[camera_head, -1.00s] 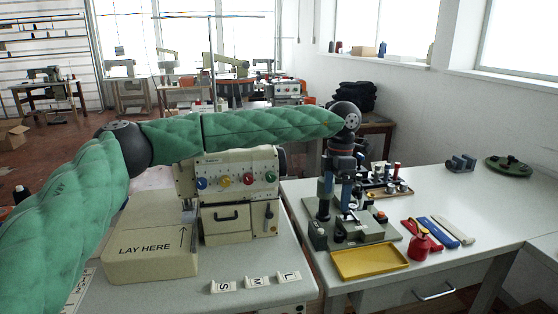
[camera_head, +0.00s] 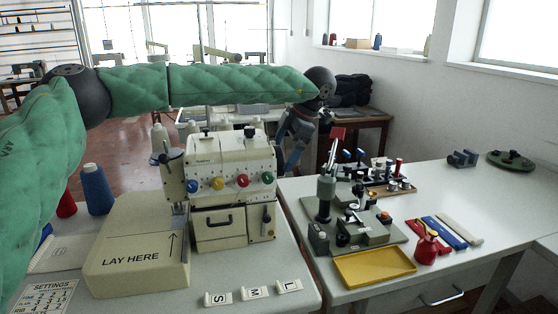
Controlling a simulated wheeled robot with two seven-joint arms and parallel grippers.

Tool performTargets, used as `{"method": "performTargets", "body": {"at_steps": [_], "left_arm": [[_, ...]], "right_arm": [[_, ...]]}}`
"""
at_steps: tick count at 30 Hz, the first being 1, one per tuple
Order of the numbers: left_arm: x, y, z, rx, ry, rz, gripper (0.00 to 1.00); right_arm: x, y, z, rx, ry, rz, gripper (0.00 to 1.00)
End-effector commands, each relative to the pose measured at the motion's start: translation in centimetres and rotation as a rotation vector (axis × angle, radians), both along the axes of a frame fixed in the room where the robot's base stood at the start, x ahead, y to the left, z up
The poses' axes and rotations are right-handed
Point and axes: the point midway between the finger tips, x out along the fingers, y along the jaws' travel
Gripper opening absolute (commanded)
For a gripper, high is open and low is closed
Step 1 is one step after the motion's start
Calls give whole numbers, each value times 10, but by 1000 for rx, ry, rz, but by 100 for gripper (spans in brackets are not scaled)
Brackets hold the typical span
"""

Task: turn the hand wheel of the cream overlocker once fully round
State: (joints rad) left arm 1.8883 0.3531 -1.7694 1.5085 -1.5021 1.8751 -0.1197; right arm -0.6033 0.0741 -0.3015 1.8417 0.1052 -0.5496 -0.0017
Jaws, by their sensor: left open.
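The cream overlocker (camera_head: 232,158) stands on the left table, with coloured dials on its front facing me. Its hand wheel is at the right side of the body, mostly hidden behind the machine's edge and my gripper. My left arm reaches across above the machine. My left gripper (camera_head: 291,160) hangs down from the wrist just right of the overlocker, close to the hand wheel's side. It is open. I cannot tell whether its fingers touch the wheel. My right gripper is not in view.
A cream box marked LAY HERE (camera_head: 138,255) stands left of the machine. S, M and L markers (camera_head: 254,293) lie in front. Blue (camera_head: 97,190) and red cones stand left.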

Motion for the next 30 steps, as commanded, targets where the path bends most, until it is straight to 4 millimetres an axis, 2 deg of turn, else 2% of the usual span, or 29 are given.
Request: {"method": "performTargets", "body": {"at_steps": [3,7,16,17,23,30], "left_arm": [[0,7,-17,1,2,0,100],[1,13,-29,-1,3,-1,100],[1,15,-34,-1,1,-1,100],[1,15,-34,-1,1,-1,98],[1,15,-34,-1,1,-1,60],[1,15,-33,-6,15,-1,60]], "right_arm": [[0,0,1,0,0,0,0],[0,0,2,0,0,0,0],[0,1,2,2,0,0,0],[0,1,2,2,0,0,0],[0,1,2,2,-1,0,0],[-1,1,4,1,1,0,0]]}}
